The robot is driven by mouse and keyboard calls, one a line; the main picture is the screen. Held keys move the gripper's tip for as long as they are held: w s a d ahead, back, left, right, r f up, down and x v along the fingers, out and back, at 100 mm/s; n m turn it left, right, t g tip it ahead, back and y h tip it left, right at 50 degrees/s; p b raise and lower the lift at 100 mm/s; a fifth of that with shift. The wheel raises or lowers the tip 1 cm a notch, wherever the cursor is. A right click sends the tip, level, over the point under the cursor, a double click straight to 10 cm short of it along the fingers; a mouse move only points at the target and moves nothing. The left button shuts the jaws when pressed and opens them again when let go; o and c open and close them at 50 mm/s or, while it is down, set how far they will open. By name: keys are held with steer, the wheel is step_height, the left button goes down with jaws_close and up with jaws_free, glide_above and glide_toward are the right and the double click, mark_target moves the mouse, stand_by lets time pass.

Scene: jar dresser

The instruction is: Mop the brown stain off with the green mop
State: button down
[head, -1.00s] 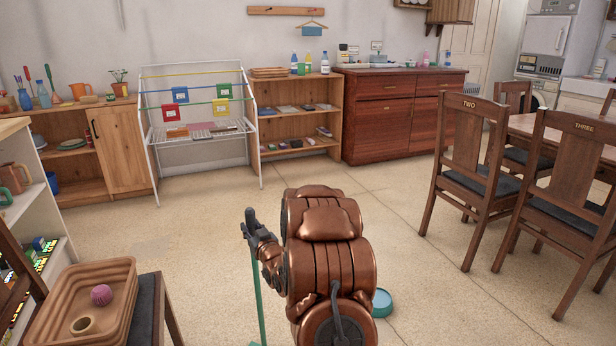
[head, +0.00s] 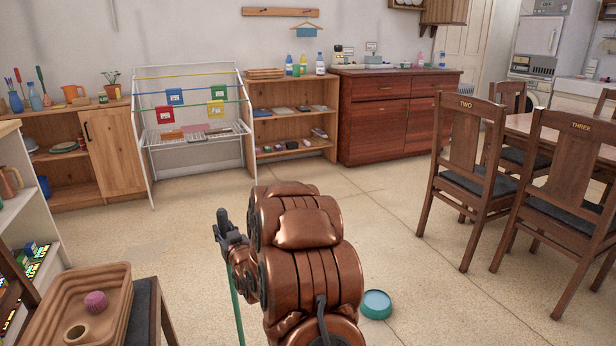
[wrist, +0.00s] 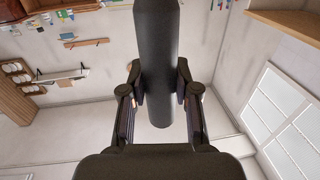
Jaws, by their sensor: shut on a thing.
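The green mop shows in the head view as a thin upright green pole (head: 236,303) with a dark upper end. Its lower end and head are out of the picture. My gripper (head: 230,235) is shut around the dark upper part of the pole, left of my copper-coloured arm. In the wrist view a thick dark handle (wrist: 158,70) passes between the two fingers of my gripper (wrist: 160,95), which press on it from both sides. Faint marks (head: 185,248) show on the beige floor ahead; I cannot tell whether they are the brown stain.
A teal bowl (head: 376,304) stands on the floor right of my arm. A chair (head: 146,320) with a brown basket (head: 112,290) is at the lower left. Dining chairs (head: 470,180) stand at the right. The floor ahead, before the drying rack (head: 195,150) and shelves, is clear.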

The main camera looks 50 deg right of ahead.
mark_target(224, 216)
steer(key=shift+r+p, duration=0.55)
steer(key=shift+r, duration=2.25)
steer(key=shift+d, duration=0.1)
